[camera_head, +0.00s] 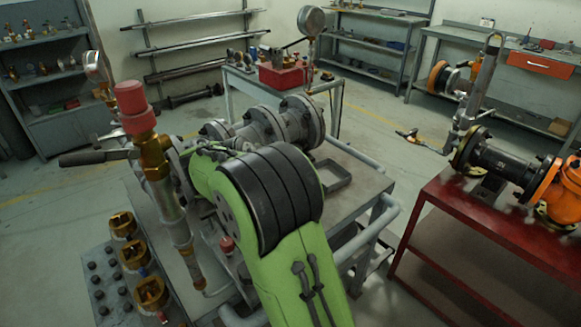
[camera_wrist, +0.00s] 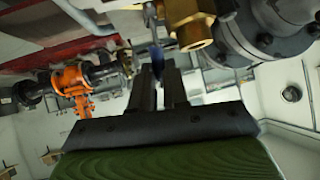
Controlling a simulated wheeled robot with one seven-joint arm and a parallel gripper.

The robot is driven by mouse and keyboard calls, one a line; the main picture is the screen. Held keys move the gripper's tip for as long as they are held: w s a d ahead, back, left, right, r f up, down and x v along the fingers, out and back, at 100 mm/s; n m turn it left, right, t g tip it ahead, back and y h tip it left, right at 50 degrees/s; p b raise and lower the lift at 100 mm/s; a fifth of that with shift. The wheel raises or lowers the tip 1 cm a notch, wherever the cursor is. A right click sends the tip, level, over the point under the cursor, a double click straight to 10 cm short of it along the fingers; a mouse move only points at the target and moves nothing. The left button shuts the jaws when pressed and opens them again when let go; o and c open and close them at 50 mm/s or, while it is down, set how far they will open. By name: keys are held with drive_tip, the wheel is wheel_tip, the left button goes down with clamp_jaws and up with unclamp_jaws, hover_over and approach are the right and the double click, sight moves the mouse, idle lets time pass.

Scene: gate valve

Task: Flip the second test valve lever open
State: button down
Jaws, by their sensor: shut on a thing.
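In the wrist view, my gripper (camera_wrist: 158,72) has its two dark fingers closed around a narrow blue lever (camera_wrist: 157,55), next to a brass valve body (camera_wrist: 190,25). The lever's far end and its angle are hard to make out. In the head view, my green arm covers the gripper and the held lever. A brass valve assembly with a red cap (camera_head: 134,106) stands upright left of my arm. A long dark handle (camera_head: 95,157) sticks out to its left, with a gauge (camera_head: 95,65) above. I cannot tell which valve is the second test valve.
Several brass fittings (camera_head: 122,225) stand on a grey panel at lower left. A flanged grey valve (camera_head: 265,125) lies on the bench just behind my arm. A red table (camera_head: 440,215) with an orange valve (camera_head: 560,195) stands at right.

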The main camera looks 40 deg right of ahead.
drive_tip(key=c, duration=1.1)
unclamp_jaws()
wheel_tip(320, 180, up, 10)
drive_tip(key=p, duration=0.4)
drive_tip(key=shift+c, duration=0.2)
